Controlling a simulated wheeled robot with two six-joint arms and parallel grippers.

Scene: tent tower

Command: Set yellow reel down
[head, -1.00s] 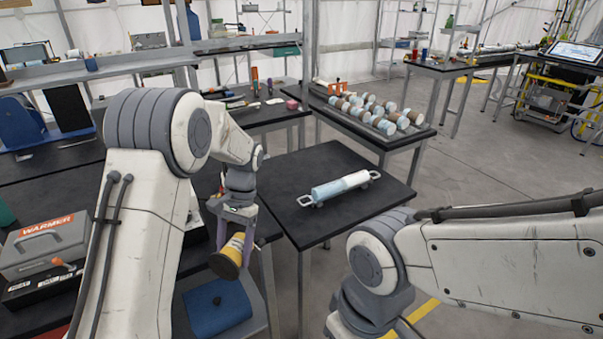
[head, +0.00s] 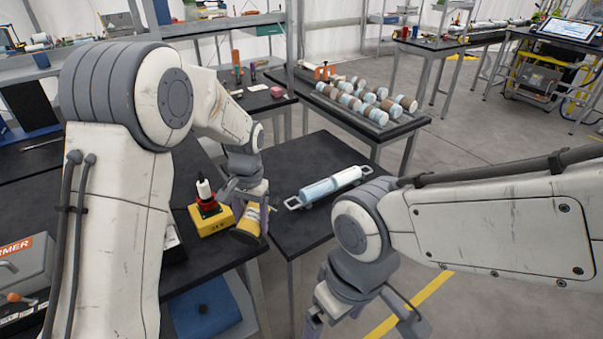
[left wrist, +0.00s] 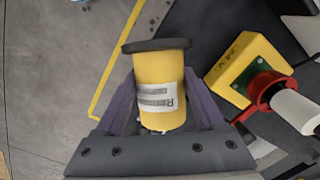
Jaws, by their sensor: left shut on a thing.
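The yellow reel (head: 247,222) has a dark end flange and a white printed label. It also shows in the left wrist view (left wrist: 158,90), held between the two purple fingers. My left gripper (head: 255,207) is shut on it, beside the near corner of the dark table at the centre. In the left wrist view, floor lies behind the reel on the left and dark tabletop on the right. I cannot tell whether the reel touches a table. My right gripper (head: 312,326) shows only in part at the bottom edge of the head view; its jaws cannot be made out.
A yellow box (head: 209,221) marked 24 V, with a red holder and white piece, stands close left of the reel. A blue-white cylinder with handles (head: 330,187) lies on the dark table (head: 285,228). Bare tabletop shows around it. A rack of rolls (head: 345,97) stands behind.

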